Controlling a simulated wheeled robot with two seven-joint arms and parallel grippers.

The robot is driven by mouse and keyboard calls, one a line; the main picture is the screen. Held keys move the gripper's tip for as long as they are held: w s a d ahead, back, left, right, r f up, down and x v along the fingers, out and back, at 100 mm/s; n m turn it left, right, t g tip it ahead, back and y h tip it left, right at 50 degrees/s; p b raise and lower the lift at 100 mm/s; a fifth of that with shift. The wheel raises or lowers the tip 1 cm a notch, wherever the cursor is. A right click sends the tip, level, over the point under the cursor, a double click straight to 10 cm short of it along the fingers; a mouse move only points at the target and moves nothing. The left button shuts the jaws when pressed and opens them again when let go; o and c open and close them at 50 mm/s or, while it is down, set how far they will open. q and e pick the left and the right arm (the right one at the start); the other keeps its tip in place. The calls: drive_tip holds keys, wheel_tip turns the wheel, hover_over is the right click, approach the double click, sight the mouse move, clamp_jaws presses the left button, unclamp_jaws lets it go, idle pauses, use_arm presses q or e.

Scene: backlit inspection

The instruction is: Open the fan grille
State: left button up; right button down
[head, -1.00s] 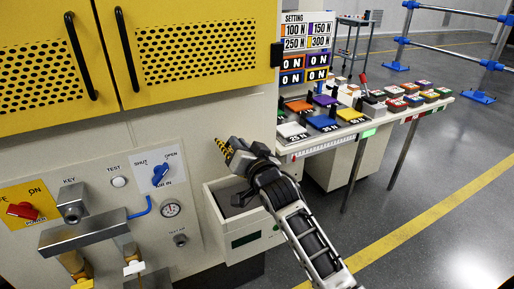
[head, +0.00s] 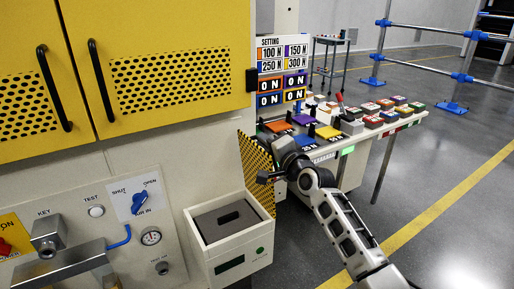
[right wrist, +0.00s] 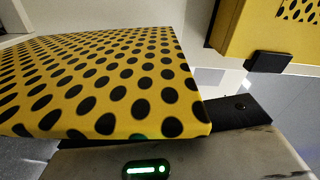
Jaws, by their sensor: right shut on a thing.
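The fan grille (head: 254,168) is a yellow panel with black holes. In the head view it stands out at an angle from the cabinet's lower front, beyond the grey-topped box. My right gripper (head: 266,177) is shut on the grille's near edge, and my right arm reaches in from the lower right. In the right wrist view the grille (right wrist: 95,85) fills the left and middle, seen close. The jaws' contact with it is hard to make out there. My left gripper is not in view.
The white box (head: 236,243) with a grey slotted top stands just left of the grille. Yellow perforated cabinet doors (head: 165,95) hang above. A table (head: 352,140) with coloured blocks stands behind my right arm. Open floor (head: 470,230) lies to the right.

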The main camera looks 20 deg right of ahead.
drive_tip(key=shift+w+d+f+m, duration=0.15)
drive_tip(key=shift+d+m, duration=0.15)
drive_tip(key=shift+d, duration=0.15)
drive_tip(key=c, duration=1.5)
unclamp_jaws()
drive_tip(key=v, duration=1.6)
